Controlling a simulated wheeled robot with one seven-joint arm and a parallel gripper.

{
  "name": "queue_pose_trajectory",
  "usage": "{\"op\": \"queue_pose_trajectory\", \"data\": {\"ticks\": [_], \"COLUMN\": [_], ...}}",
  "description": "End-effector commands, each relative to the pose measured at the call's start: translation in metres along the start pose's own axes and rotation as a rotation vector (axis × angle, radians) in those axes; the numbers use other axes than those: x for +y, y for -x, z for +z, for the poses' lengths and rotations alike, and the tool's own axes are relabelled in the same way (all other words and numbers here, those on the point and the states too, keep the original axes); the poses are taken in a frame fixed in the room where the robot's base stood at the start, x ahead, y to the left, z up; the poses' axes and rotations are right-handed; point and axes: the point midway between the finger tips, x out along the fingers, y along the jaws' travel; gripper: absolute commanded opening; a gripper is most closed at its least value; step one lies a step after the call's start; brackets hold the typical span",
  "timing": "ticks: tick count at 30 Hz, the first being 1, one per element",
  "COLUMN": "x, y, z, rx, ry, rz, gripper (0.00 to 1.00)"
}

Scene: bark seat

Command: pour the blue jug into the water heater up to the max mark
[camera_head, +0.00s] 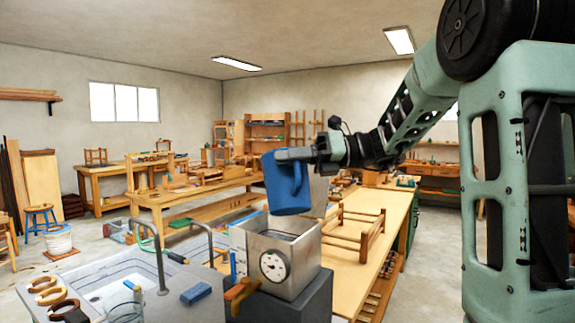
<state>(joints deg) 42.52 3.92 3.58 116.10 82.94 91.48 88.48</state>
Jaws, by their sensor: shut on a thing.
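My gripper (293,154) is shut on the blue jug (284,190) at its upper part. The jug is held in the air, slightly tilted, above the water heater. The water heater (290,271) is an open-topped metal box with a round white dial on its front. It stands on a dark grey block. Its inside shows only in part, and I cannot make out a max mark or a water level. No stream of water shows from the jug. The jug's contents are hidden.
A grey sink (178,272) with curved taps lies left of the heater, with a blue block (196,293) on its edge. An orange-brown tap or clamp (241,291) is at the heater's left front. A wooden bench (379,245) with a wooden frame stands to the right.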

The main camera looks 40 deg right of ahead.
Motion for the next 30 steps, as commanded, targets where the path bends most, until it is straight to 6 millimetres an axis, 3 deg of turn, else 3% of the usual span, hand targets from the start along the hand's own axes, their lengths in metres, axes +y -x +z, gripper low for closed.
{"op": "queue_pose_trajectory", "data": {"ticks": [3,11,30], "x": [-0.002,0.001,-0.021], "y": [-0.001,0.0,-0.004], "z": [-0.013,-0.018,-0.053], "rx": [-0.012,-0.025,-0.084], "ry": [0.061,0.126,0.442], "rz": [0.001,0.001,0.001], "gripper": [0.0,0.0,0.0]}}
